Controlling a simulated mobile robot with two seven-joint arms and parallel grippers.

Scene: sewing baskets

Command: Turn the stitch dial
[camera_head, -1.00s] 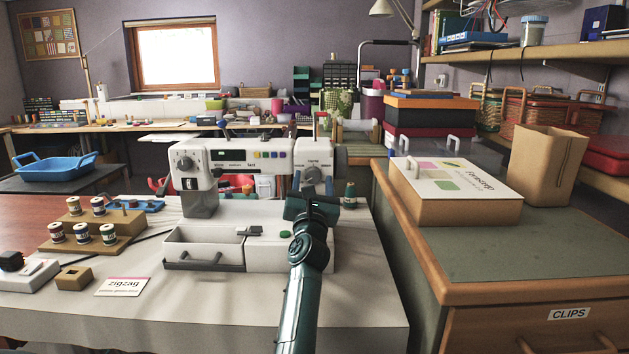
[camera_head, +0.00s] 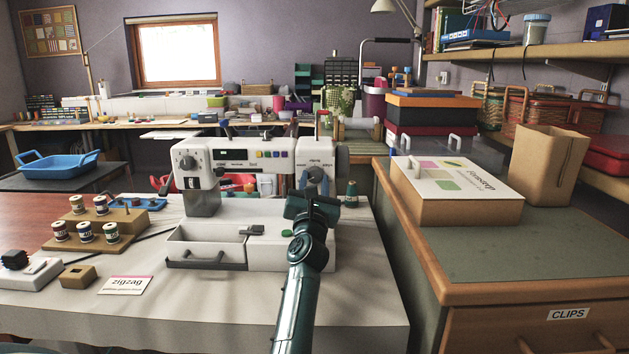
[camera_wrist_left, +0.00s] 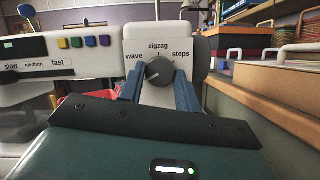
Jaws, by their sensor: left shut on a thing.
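The white sewing machine (camera_head: 237,163) stands on the pale table. Its grey stitch dial (camera_wrist_left: 159,72) sits on the right end of its front, below a label reading wave, zigzag and steps. In the head view the dial (camera_head: 316,174) shows just above my left gripper (camera_head: 313,194). In the left wrist view the blue fingers of my left gripper (camera_wrist_left: 160,78) are on either side of the dial, shut on it. A card reading zigzag (camera_head: 126,285) lies on the table. My right gripper is out of view.
An open drawer-like tray (camera_head: 205,247) is in front of the machine. Thread spools on a wooden stand (camera_head: 86,232) are at the left. A wooden cabinet (camera_head: 545,250) with a box is further right.

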